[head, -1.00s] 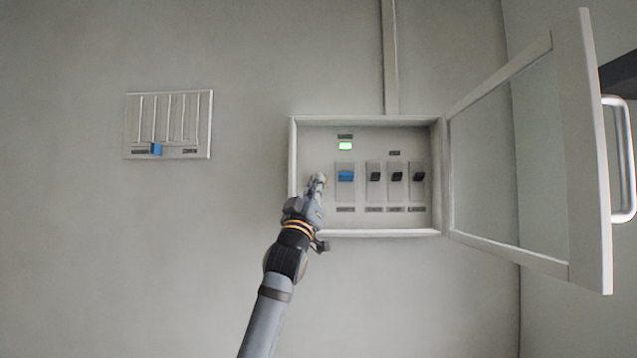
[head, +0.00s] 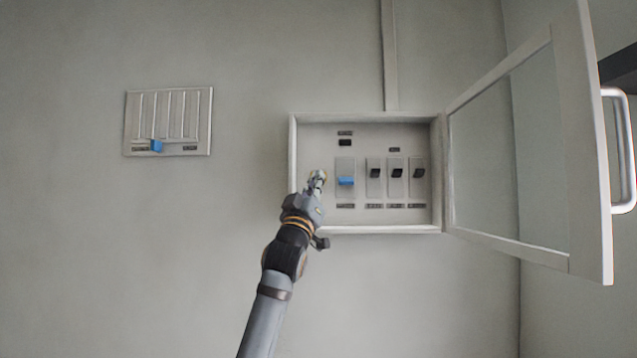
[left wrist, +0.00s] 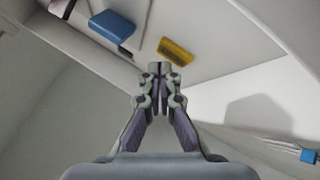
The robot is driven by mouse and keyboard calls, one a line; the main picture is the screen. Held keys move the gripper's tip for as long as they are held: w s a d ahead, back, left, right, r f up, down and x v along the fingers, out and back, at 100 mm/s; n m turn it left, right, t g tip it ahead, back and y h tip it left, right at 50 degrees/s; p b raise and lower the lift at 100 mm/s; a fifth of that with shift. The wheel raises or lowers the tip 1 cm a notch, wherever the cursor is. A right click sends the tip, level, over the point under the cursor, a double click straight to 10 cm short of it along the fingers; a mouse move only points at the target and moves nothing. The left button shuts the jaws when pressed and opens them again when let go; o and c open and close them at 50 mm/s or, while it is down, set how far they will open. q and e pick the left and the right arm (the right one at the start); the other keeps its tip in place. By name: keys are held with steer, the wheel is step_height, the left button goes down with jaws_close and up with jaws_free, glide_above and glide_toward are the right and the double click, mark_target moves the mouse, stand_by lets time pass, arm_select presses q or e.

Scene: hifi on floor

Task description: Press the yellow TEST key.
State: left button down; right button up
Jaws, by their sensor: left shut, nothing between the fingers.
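The yellow key (left wrist: 176,51) shows in the left wrist view on the panel inside the open wall box, just beyond my fingertips. In the head view my gripper largely hides it. My left gripper (head: 318,181) is shut and empty at the left part of the box. In the left wrist view its fingertips (left wrist: 159,70) look close below the key, with a small gap in the picture; I cannot tell whether they touch. My right gripper is not in view.
Right of the key are a blue-handled switch (head: 346,181) and several black switches (head: 397,173). A dark indicator (head: 345,143) sits above. The glazed door (head: 582,150) stands open at right. A slotted plate (head: 168,110) with a blue slider (head: 156,146) is on the left wall.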

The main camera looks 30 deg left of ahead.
arm_select(q)
steer(key=shift+s, duration=0.1)
steer(key=s+d, duration=0.1)
steer(key=s+b, duration=0.1)
steer(key=s, duration=0.1)
steer(key=s+d+b, duration=0.1)
steer(key=shift+s+d, duration=0.15)
steer(key=shift+d, duration=0.2)
stand_by(0.9)
